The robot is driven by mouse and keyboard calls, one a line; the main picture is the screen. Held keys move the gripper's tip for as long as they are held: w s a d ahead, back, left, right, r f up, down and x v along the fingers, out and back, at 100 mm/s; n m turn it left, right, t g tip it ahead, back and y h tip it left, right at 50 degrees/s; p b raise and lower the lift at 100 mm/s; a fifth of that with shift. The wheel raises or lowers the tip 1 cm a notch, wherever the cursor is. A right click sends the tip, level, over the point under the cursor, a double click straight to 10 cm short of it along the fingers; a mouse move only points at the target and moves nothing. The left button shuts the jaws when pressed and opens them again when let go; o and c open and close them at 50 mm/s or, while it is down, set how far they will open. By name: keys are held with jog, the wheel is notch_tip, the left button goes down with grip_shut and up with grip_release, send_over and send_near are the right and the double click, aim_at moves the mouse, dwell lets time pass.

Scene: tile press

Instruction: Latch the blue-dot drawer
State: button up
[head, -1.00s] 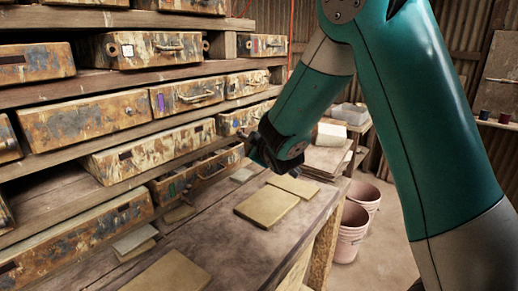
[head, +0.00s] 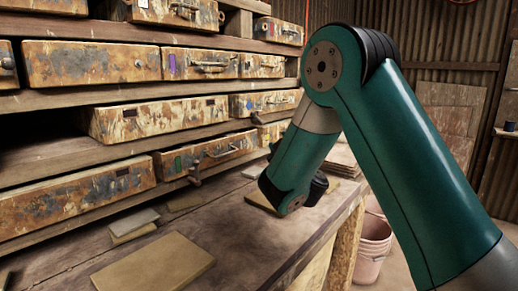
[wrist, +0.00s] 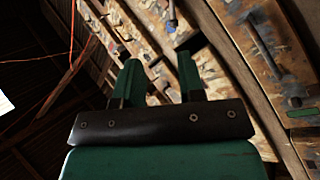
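The blue-dot drawer (head: 277,103) is a paint-worn box with a metal handle, on the shelf above the bench at the right. Its front looks about level with the drawer beside it. A small brown lever (head: 257,118) shows below it. In the wrist view, a blue mark (wrist: 170,27) shows on a drawer front beyond the fingers. My gripper (wrist: 160,78) has its two green fingers apart with nothing between them. It points at the drawer fronts without visibly touching them. In the head view my arm hides the gripper.
A green-marked drawer (head: 210,156) sits lower left, with a brown lever (head: 195,175) hanging by its front. A purple-marked drawer (head: 200,64) is above. Flat tiles (head: 155,266) lie on the bench (head: 240,235). A pink bucket (head: 373,240) stands beyond the bench's right edge.

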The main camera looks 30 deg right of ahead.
jog(key=a+f+y+b, duration=0.1)
jog(key=f, duration=0.1)
jog(key=p, duration=1.2)
send_near(258, 118)
jog(key=shift+n+t, duration=0.3)
jog(key=shift+t, duration=0.1)
jog(key=p+x, duration=0.5)
jog(key=p, duration=0.6)
jog(key=shift+w+r, duration=0.1)
jog(key=shift+w, duration=0.25)
jog(key=p+x, duration=0.2)
jog(key=shift+p, duration=0.4)
jog(key=shift+w+f+p, duration=0.25)
jog(key=shift+w+p, duration=0.25)
jog(key=shift+w, duration=0.05)
jog(key=shift+d, duration=0.1)
grip_shut()
